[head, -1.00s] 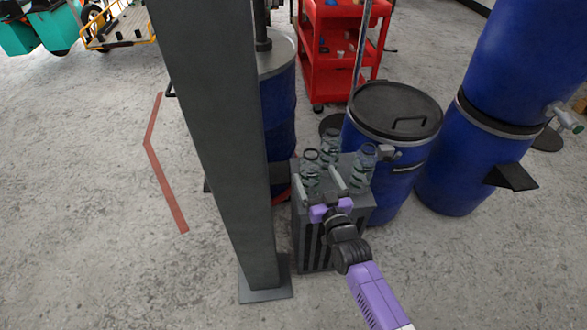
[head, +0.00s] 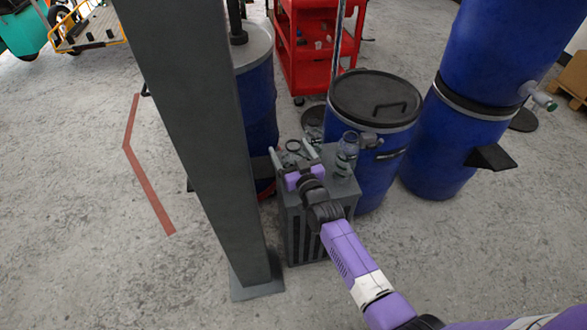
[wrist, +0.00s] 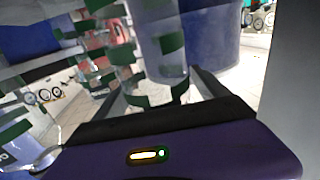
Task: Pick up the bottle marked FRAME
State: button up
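Clear glass bottles stand on a grey slatted box (head: 325,203). One bottle (head: 347,150) stands at the box's back right, to the right of my gripper (head: 291,155). The rim of another bottle (head: 292,146) shows between my gripper's fingers. In the wrist view, a clear bottle with green bands (wrist: 165,55) lies between and beyond my spread fingers (wrist: 155,88). More green-banded glass fills the left of that view. I cannot read FRAME on any bottle. My gripper is open; I cannot tell whether the fingers touch glass.
A thick grey post (head: 195,120) stands close to the box's left. A lidded blue barrel (head: 375,160) is close behind right, with another blue barrel (head: 250,100) behind the post. Stacked blue barrels (head: 455,140) stand right. A red cart (head: 305,50) is behind. Floor is free in front.

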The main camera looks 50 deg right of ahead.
jog(key=c, duration=1.7)
jog(key=shift+r, duration=0.1)
